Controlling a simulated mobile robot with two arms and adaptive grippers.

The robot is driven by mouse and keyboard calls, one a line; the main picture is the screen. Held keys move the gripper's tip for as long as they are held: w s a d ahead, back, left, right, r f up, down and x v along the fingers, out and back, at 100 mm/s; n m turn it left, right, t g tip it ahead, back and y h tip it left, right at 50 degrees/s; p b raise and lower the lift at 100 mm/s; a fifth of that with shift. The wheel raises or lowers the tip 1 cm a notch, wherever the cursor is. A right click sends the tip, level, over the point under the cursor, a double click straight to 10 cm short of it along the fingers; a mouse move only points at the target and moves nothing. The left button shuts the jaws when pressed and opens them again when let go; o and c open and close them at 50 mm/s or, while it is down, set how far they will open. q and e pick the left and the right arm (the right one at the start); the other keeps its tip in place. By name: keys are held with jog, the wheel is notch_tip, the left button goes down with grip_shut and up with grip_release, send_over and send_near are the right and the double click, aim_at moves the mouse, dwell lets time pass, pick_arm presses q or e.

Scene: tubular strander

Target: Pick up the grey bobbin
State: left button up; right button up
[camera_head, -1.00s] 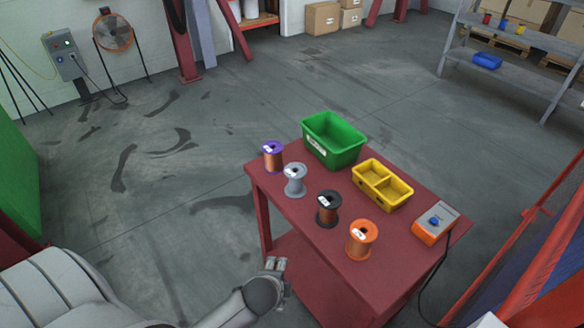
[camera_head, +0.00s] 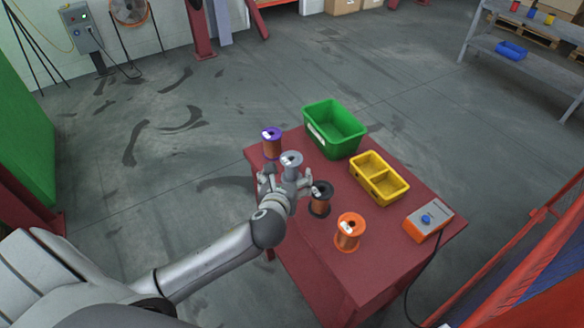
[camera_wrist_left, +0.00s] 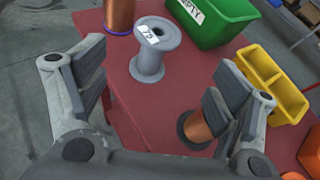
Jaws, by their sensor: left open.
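The grey bobbin (camera_head: 291,161) stands upright on the red table near its left edge. It also shows in the left wrist view (camera_wrist_left: 151,52), with a white label on its top flange. My left gripper (camera_head: 286,184) is open at the near side of the bobbin and hides its lower part in the head view. In the left wrist view the spread fingers (camera_wrist_left: 158,90) are empty, and the bobbin stands ahead of the gap between them. The right gripper is not in view.
The purple bobbin (camera_head: 272,143) stands close behind to the left. The black bobbin (camera_head: 320,198) is close to the gripper's right finger, and the orange bobbin (camera_head: 349,232) is nearer. A green bin (camera_head: 346,146), yellow tray (camera_head: 393,197) and control box (camera_head: 427,222) share the table.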

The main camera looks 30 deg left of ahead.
aim_at(292, 157)
pick_arm(q)
jog(key=shift+m, duration=0.4)
jog(key=x, duration=0.5)
jog(key=shift+w+r, duration=0.2)
jog(key=shift+r, duration=0.1)
jog(key=shift+w+a+f+p, duration=0.3)
jog(key=shift+w+a+p, duration=0.2)
jog(key=shift+w, duration=0.3)
jog(key=shift+x, duration=2)
jog(key=shift+a, duration=0.1)
jog(key=c, duration=1.1)
